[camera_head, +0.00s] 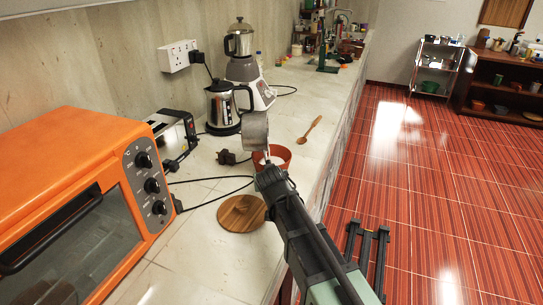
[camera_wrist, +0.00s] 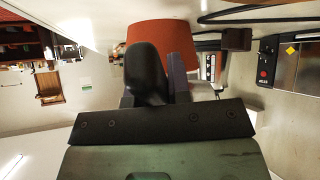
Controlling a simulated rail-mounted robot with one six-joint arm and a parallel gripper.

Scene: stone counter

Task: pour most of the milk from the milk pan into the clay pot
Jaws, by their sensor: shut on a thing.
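The silver milk pan (camera_head: 255,130) is tilted steeply on its side, just above and behind the reddish clay pot (camera_head: 273,153) in the head view. My gripper (camera_head: 266,174) is in front of the pot. It is shut on the pan's dark handle (camera_wrist: 145,72), which shows between the fingers in the wrist view. The clay pot stands on the counter, with something white showing inside it. It also shows in the wrist view (camera_wrist: 165,34), beyond the handle. The inside of the pan is hidden, and I cannot make out a stream of milk.
A round wooden board (camera_head: 241,213) lies in front of the pot. An orange oven (camera_head: 72,190) and a toaster (camera_head: 174,137) stand left. A kettle (camera_head: 221,107) and a blender (camera_head: 243,70) stand behind. A wooden spoon (camera_head: 309,130) lies right; cables cross the counter.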

